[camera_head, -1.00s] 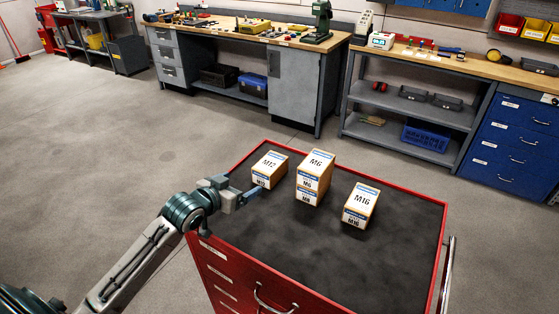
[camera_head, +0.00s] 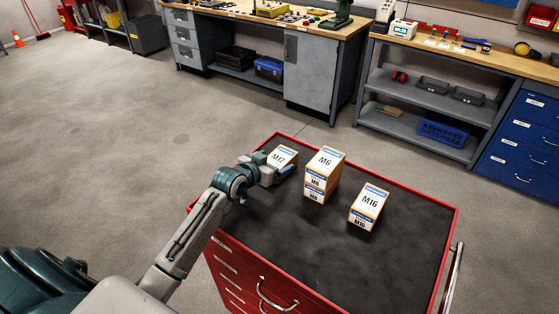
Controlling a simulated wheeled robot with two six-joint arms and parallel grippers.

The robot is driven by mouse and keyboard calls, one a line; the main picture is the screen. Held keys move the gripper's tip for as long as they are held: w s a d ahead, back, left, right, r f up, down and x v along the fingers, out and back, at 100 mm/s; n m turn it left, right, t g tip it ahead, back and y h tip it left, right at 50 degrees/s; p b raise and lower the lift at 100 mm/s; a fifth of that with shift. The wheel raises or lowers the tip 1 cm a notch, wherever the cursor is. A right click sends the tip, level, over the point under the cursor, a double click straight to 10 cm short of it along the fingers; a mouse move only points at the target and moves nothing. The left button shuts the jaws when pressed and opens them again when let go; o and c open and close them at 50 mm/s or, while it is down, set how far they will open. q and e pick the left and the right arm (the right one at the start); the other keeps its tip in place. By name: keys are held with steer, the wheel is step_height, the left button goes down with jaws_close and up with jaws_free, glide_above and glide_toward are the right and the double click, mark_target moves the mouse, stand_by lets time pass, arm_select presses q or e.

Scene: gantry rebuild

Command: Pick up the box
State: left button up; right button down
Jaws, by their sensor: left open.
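Several small orange-and-white boxes stand on the dark top of a red tool cabinet (camera_head: 400,268). The M12 box (camera_head: 283,156) is at the left, partly hidden by my left gripper. The M6 box (camera_head: 326,160) is in the middle and sits on another M6 box (camera_head: 315,190). The M16 box (camera_head: 371,198) is at the right. My left gripper (camera_head: 284,172) is open, low over the cabinet's left side, with its fingers at the near side of the M12 box. I cannot tell whether they touch it. My right gripper is not in view.
The cabinet has a raised red rim and a side handle (camera_head: 452,280). Its top is clear at the front and right. Workbenches (camera_head: 310,80), a shelf (camera_head: 415,115) and blue drawers (camera_head: 520,140) stand behind, across open floor.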

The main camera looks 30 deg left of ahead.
arm_select(q)
steer(key=shift+x, duration=1.2)
steer(key=shift+r, duration=0.1)
steer(key=c, duration=1.4)
